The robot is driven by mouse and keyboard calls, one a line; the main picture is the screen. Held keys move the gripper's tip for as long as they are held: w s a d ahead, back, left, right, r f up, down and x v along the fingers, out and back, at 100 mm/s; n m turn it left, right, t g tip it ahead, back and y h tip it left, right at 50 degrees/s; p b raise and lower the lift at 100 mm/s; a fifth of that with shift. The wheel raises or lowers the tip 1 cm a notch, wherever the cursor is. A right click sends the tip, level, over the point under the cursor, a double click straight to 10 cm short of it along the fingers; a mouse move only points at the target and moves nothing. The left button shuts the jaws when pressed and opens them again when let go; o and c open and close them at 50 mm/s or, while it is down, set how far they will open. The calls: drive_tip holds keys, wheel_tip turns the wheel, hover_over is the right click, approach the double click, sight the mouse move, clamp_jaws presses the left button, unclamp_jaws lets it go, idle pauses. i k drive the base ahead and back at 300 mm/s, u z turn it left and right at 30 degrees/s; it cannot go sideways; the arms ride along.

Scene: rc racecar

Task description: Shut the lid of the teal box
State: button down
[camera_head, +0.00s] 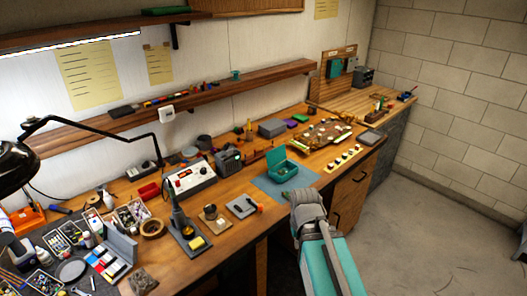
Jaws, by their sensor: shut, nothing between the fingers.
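The teal box (287,174) sits on a blue-grey mat (264,187) near the front edge of the workbench. Its lid (275,157) stands raised at the box's back left, so the box is open. Small items show inside, too small to make out. My gripper (303,193) is at the end of my grey and teal arm, in front of the box and a little to its right in the picture. It is shut and empty, with a small gap to the box. The fingertips are small and partly hidden by the wrist.
A grey box (272,128) and a wooden board with parts (322,137) stand behind and right of the teal box. A radio-like device (229,160) and a white meter (188,178) stand to the left. A wall shelf (200,97) runs above. Floor is clear at right.

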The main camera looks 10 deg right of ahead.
sight(276, 156)
drive_tip(key=u, duration=0.1)
drive_tip(key=i, duration=1)
drive_tip(key=z, duration=0.05)
